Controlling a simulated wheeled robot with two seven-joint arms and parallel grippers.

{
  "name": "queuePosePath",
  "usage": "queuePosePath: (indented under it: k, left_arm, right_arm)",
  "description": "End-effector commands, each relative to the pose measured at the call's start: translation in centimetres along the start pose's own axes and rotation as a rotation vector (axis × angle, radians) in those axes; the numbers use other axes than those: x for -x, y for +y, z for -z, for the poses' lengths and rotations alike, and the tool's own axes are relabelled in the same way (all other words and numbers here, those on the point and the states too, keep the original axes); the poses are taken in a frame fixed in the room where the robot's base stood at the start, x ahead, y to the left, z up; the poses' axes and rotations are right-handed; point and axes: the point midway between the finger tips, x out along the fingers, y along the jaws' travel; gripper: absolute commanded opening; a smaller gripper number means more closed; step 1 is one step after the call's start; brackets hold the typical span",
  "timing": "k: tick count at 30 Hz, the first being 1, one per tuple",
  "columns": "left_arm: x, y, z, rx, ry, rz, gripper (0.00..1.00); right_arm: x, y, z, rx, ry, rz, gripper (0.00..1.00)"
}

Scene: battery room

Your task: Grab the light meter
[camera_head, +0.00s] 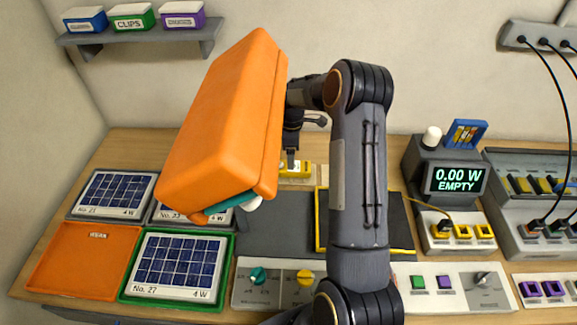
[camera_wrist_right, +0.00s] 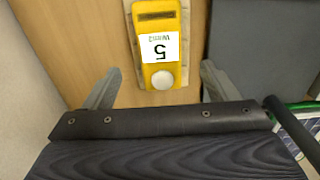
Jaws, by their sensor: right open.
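The light meter (camera_wrist_right: 158,22) is a yellow device with a white label reading 5 W/m2 and a pale round dome, on a pale backing on the wooden table. In the head view the yellow meter (camera_head: 297,170) lies at the back of the table, partly hidden. My right gripper (camera_head: 291,160) is above it, pointing down. In the wrist view the right gripper (camera_wrist_right: 161,70) is open and empty. Its fingers are to either side of the meter, apart from it. My left gripper is not in view.
A large orange body (camera_head: 220,115) fills the foreground and hides part of the table; I cannot tell whether it is mine. Solar panels (camera_head: 180,262) and an orange tray (camera_head: 80,262) lie left. A dark mat (camera_head: 270,235) is in the middle; a display unit (camera_head: 455,180) stands right.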

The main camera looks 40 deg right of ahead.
Motion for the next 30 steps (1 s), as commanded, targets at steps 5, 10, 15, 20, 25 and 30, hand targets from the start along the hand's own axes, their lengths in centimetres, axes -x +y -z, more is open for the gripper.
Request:
queuePosePath:
  k: [5, 10, 15, 20, 25, 30]
  left_arm:
    - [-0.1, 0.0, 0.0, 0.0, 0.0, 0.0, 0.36]
    - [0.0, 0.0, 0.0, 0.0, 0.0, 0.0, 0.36]
    - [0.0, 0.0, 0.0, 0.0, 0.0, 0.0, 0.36]
    - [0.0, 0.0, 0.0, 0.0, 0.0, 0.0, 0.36]
    - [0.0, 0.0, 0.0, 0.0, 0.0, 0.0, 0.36]
    - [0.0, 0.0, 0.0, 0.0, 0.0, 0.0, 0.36]
  right_arm:
    - [-2.3, -0.1, 0.0, 0.0, -0.001, 0.003, 0.8]
    - [-4.9, -0.1, 0.0, 0.0, -0.001, 0.003, 0.8]
    - [-6.0, 0.0, 0.0, -0.001, 0.0, 0.0, 0.8]
    - [-6.1, 0.0, 0.0, -0.001, 0.0, 0.0, 0.8]
    - [-6.0, 0.0, 0.0, -0.001, 0.0, 0.0, 0.63]
    - [-6.0, 0.0, 0.0, -0.001, 0.0, 0.0, 0.41]
